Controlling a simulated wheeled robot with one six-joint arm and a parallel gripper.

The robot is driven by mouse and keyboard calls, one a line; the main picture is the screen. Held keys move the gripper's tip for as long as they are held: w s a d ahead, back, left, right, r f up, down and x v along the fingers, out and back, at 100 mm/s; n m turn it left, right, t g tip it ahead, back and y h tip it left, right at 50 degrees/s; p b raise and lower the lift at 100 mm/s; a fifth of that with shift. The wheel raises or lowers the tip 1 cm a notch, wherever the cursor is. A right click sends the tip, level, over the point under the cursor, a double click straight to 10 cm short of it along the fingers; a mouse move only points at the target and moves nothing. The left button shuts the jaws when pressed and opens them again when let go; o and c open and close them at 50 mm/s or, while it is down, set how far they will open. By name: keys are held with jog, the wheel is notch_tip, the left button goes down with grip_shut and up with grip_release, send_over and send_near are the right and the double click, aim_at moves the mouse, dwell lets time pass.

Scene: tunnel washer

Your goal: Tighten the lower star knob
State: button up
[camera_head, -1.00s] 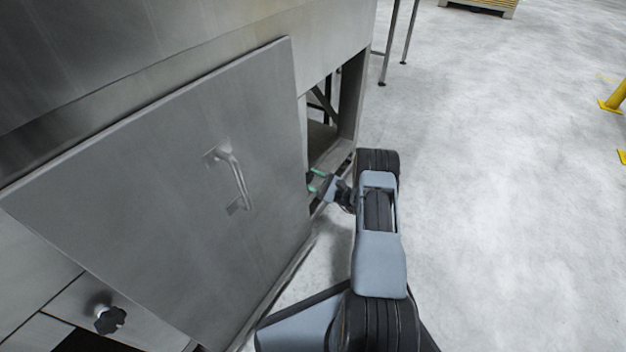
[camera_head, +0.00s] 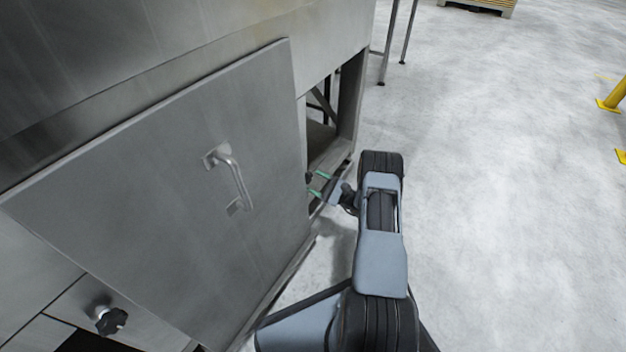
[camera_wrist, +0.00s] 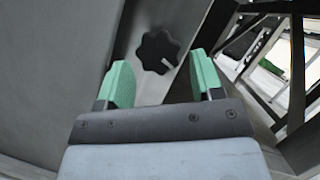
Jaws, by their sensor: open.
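A black star knob (camera_wrist: 158,51) shows in the wrist view on a grey metal frame strip beside the panel. It has a short pale mark on its face. My gripper (camera_wrist: 160,80) is open, with its green fingertips to the left and right of the knob. The knob appears just beyond the tips, and I see no contact. In the head view, my gripper (camera_head: 318,183) points left at the frame at the panel's right edge; the knob (camera_head: 309,179) is a small dark shape there. Another black star knob (camera_head: 110,320) is at lower left, far from my gripper.
A large grey panel (camera_head: 150,190) with a bar handle (camera_head: 234,180) fills the left. An open frame bay (camera_head: 325,130) lies behind my gripper. The pale floor (camera_head: 500,200) to the right is clear, with yellow posts (camera_head: 612,98) at the far right edge.

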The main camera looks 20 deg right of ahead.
jog(key=p+v, duration=0.2)
jog(key=v, duration=0.9)
jog(key=shift+s+d, duration=0.2)
jog(key=shift+d, duration=0.1)
jog(key=shift+f, duration=0.2)
